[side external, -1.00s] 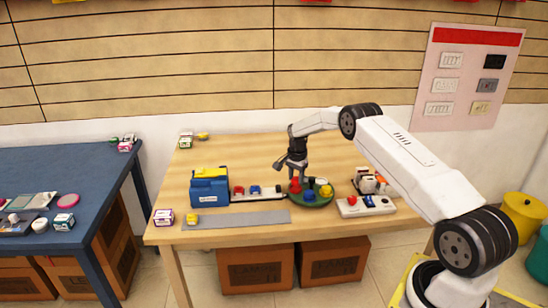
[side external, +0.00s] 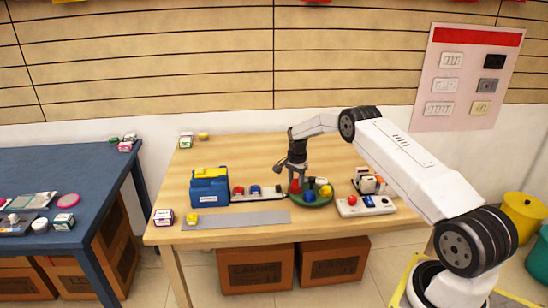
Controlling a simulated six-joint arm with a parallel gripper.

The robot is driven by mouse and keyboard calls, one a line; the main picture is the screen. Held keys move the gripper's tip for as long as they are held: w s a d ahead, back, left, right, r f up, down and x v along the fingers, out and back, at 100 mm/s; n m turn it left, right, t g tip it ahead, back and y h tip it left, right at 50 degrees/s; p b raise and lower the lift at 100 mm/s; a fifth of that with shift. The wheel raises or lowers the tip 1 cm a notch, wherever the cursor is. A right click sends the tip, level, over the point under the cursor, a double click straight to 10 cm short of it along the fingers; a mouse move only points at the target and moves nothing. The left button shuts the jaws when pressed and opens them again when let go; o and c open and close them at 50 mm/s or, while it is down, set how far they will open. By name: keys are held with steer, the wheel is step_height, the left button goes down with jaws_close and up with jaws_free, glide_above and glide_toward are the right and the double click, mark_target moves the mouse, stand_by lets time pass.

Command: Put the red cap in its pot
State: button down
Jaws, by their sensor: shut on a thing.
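The red cap (side external: 295,187) is at the left side of a round green dish (side external: 322,205) on the wooden table. My gripper (side external: 296,180) points down from above and is shut on the red cap. The cap is low over or in the dish; whether it sits inside a pot is too small to tell. A blue cap (side external: 309,197) and a yellow cap (side external: 326,191) are in the same dish, to the right of the red one.
A white-based strip (side external: 266,196) with red and blue pieces lies left of the dish. A blue box (side external: 209,190) stands farther left. A white block (side external: 366,206) with red and blue parts is at the right. A grey strip (side external: 240,219) lies in front.

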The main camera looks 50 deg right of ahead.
steer(key=shift+f, duration=0.5)
stand_by(1.1)
steer(key=shift+c, duration=0.9)
jaws_free()
steer(key=shift+o, duration=0.3)
steer(key=shift+o, duration=0.6)
steer(key=shift+r, duration=0.1)
steer(key=shift+r, duration=3.65)
